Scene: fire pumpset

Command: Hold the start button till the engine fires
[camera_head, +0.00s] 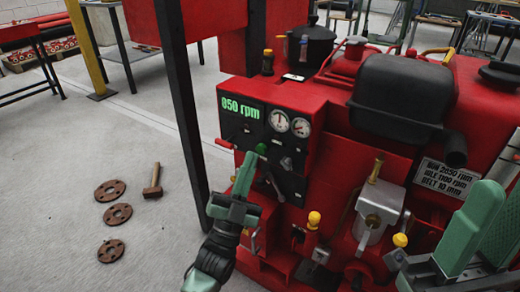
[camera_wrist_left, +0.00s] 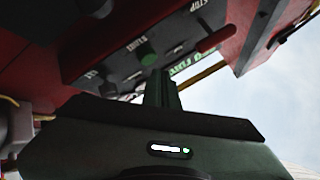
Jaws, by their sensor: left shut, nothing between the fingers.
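The dark control panel (camera_head: 270,135) sits on the front of the red pumpset, with a green display (camera_head: 240,109) that appears to read 850 rpm. A green button (camera_head: 261,149) is on its lower part; the green button also shows in the left wrist view (camera_wrist_left: 148,52). My left gripper (camera_head: 248,164) is shut and empty, its tip right at the button. In the left wrist view the shut fingers (camera_wrist_left: 163,88) point at the button from below. I cannot tell whether they touch it. My right gripper (camera_head: 488,232) is at the lower right, its green fingers apart.
Two round gauges (camera_head: 290,124) are on the panel. A red lever (camera_head: 224,143) sticks out at its left; it also shows in the left wrist view (camera_wrist_left: 216,40). A dark post (camera_head: 182,100) stands left of the pumpset. Rusty flanges (camera_head: 118,214) and a hammer (camera_head: 153,182) lie on the floor.

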